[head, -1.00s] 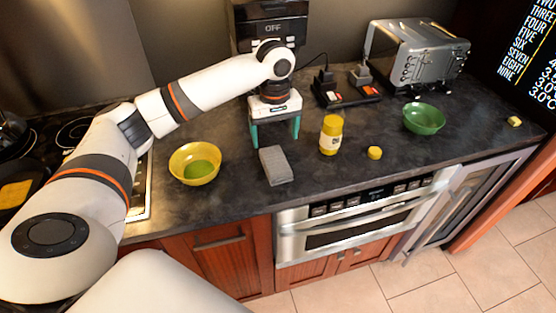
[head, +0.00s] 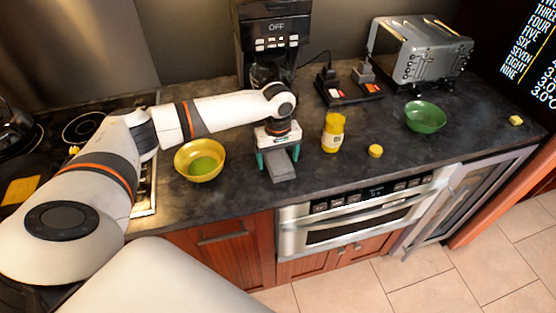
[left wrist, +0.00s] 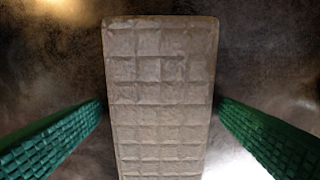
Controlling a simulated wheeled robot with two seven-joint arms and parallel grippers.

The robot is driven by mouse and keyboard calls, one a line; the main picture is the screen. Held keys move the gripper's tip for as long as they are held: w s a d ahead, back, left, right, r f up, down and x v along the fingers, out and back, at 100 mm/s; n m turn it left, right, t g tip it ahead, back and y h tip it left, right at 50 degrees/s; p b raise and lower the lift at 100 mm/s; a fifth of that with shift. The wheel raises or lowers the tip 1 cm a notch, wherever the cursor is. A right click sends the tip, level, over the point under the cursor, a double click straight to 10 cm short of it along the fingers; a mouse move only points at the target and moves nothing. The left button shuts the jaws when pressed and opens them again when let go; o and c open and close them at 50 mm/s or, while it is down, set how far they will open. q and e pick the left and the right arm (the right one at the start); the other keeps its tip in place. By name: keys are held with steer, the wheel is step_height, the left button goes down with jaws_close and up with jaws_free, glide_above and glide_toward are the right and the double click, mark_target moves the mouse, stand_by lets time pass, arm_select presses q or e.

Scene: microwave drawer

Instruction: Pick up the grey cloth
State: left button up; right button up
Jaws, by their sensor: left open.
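The grey cloth (head: 282,172) lies folded on the dark counter near its front edge. My left gripper (head: 279,165) is right above it, pointing down, with its green fingers open on either side of the cloth. In the left wrist view the cloth (left wrist: 162,95) shows a quilted square pattern and sits between the two green fingers (left wrist: 160,135), with a gap on each side. The back part of the cloth is hidden by the gripper in the head view. My right gripper is not in view.
A yellow bowl (head: 200,160) stands left of the cloth. A yellow-labelled jar (head: 333,132), its yellow lid (head: 375,151) and a green bowl (head: 425,117) are to the right. A coffee machine (head: 273,35) and a toaster (head: 420,52) stand behind.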

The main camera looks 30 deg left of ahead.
mark_target(278, 158)
arm_select(q)
steer(key=c, duration=1.1)
steer(key=shift+o, duration=0.2)
steer(key=shift+r, duration=0.15)
step_height(278, 158, up, 10)
steer(key=b, duration=0.1)
